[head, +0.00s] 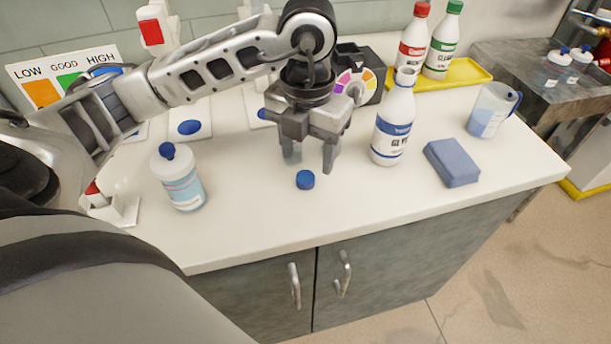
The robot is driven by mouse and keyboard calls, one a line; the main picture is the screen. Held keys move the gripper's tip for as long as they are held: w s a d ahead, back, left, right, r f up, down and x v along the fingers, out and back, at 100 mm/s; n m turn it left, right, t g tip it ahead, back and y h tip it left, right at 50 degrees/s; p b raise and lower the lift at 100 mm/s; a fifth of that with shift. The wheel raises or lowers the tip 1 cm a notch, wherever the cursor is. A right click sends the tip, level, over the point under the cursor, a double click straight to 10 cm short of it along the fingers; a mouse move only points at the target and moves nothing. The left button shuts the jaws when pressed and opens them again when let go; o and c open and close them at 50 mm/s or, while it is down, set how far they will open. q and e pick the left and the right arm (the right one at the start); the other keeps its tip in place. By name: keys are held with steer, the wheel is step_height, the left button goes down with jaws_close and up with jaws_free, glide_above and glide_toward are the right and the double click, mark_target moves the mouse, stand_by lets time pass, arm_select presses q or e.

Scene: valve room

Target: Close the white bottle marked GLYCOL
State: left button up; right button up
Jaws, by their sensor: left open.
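The white bottle with a blue label (393,122) stands upright on the counter, its neck open with no cap on it. Only part of its label shows, reading like "GLY". A small blue cap (305,180) lies on the counter to the left of the bottle. My left gripper (311,165) points down just above and behind the cap, fingers apart with nothing between them. It is to the left of the white bottle and apart from it. My right gripper is not in view.
A clear bottle with a blue cap (178,178) stands at left. A blue sponge (452,162) and a measuring jug (491,109) are at right. Red-capped (413,43) and green-capped (442,45) bottles stand on a yellow tray (469,73) behind. The counter's front is mostly clear.

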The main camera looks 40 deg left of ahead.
mark_target(306, 176)
arm_select(q)
steer(key=shift+w+a+f+p, duration=0.15)
steer(key=shift+f+p, duration=0.1)
steer(key=shift+f, duration=1.05)
steer(key=shift+s+a+f+p, duration=0.1)
steer(key=shift+f+p, duration=0.15)
steer(key=shift+f, duration=1.05)
steer(key=c, duration=1.1)
